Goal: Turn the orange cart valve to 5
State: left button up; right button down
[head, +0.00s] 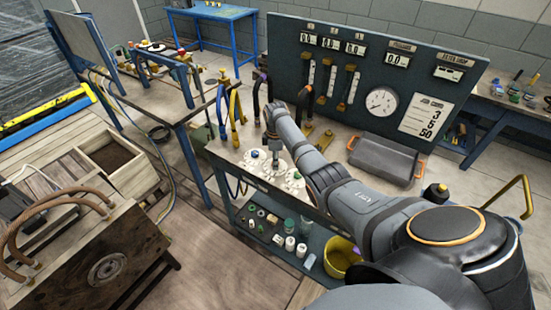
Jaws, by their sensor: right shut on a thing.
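My right arm comes in from the lower right, and its gripper (274,146) points down over the middle of three white round dials (276,169) on top of the cart. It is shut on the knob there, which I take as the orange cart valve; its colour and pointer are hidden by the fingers. A blue knob (254,154) stands on the dial to its left, and another small knob (297,176) on the dial to its right. The dial numbers are too small to read. My left gripper is not in view.
Behind the cart (228,157) stands a dark panel (440,85) with displays, a round gauge (382,101) and a card (426,118) listing 3, 5 and 50. Hoses (237,105) rise at the cart's back left. A grey case (385,160) lies right of my forearm.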

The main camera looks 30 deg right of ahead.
jog(key=m+p, duration=0.1)
jog(key=m, duration=0.1)
jog(key=shift+r+m, duration=0.15)
jog(key=shift+m, duration=0.25)
jog(key=m+p, duration=0.1)
jog(key=m, duration=0.1)
jog(key=shift+m+p, duration=0.3)
jog(key=m+p, duration=0.1)
jog(key=m, duration=0.2)
jog(key=shift+m, duration=0.3)
jog(key=m+p, duration=0.1)
jog(key=m, duration=0.2)
jog(key=shift+m, duration=0.3)
jog(key=m, duration=0.3)
jog(key=shift+m, duration=0.4)
jog(key=m+p, duration=0.1)
jog(key=m, duration=0.2)
jog(key=shift+m, duration=0.3)
jog(key=m, duration=0.3)
jog(key=shift+m, duration=2.2)
